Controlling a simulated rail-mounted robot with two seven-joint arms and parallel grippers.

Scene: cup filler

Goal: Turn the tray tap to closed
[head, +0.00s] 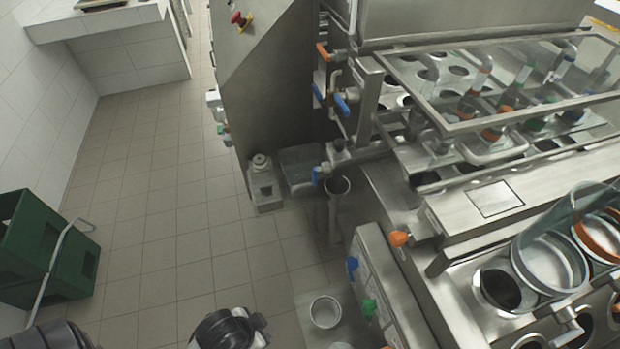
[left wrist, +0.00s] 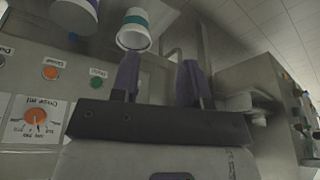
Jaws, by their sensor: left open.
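Several coloured tap handles show on the machine in the head view. A blue handle (head: 341,104) and an orange handle (head: 322,50) sit on the upper pipework, and another blue handle (head: 317,175) is lower, near an open pipe end. I cannot tell which is the tray tap, or its setting. My left gripper (left wrist: 160,72) is open and empty in the left wrist view, its two dark fingers apart. No tap handle is clearly visible between them. In the head view its fingertips are not visible; dark arm parts show at the bottom edge. My right gripper is not in view.
A panel with an orange dial (left wrist: 36,115) and a green button (left wrist: 97,83) is left of the fingers. A white cup (left wrist: 134,36) is above them. A green crate (head: 45,250) stands at left. Tiled floor (head: 160,200) is clear between crate and machine.

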